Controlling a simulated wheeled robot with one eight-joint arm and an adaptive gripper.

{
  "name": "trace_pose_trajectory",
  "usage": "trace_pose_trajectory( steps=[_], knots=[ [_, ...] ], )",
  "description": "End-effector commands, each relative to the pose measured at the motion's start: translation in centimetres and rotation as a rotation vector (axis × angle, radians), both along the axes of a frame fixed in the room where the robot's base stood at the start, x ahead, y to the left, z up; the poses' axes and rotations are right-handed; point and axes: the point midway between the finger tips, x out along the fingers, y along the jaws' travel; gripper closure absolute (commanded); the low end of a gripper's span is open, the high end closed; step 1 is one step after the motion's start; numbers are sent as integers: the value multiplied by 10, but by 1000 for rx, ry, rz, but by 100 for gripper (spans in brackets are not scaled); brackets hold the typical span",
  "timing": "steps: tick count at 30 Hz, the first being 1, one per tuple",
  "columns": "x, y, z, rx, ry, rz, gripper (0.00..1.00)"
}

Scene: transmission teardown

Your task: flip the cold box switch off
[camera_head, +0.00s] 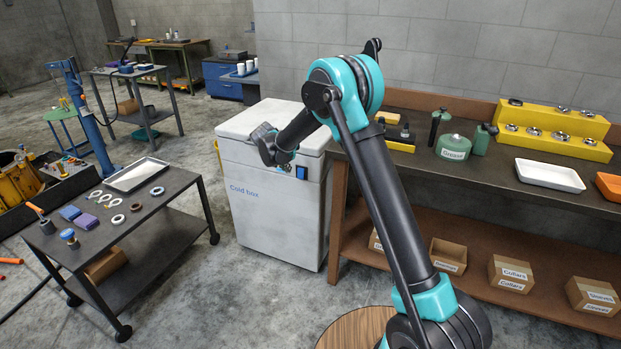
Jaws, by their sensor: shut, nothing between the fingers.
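The cold box (270,215) is a pale grey chest with a lid and the blue label "Cold box", standing mid-view. A small dark-edged blue panel (301,172) on its upper front right looks like the switch. Its on or off position is too small to tell. My gripper (266,145) is at the end of my teal and black arm, in front of the lid's front edge, left of and above the blue panel. It is shut with nothing seen in it. I cannot tell whether it touches the box.
A workbench (470,165) with a green container (454,147), a yellow stepped stand (555,130) and a white tray (550,175) stands right of the box. A dark cart (150,205) with rings and a tray stands left. Clear floor lies in front of the box.

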Motion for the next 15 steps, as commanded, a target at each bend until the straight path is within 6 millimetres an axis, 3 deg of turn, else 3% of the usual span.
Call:
trace_pose_trajectory(
  steps=[3,15],
  knots=[
    [-1,9,1,-31,1,30,100],
    [0,8,-1,-34,1,32,100]
  ],
)
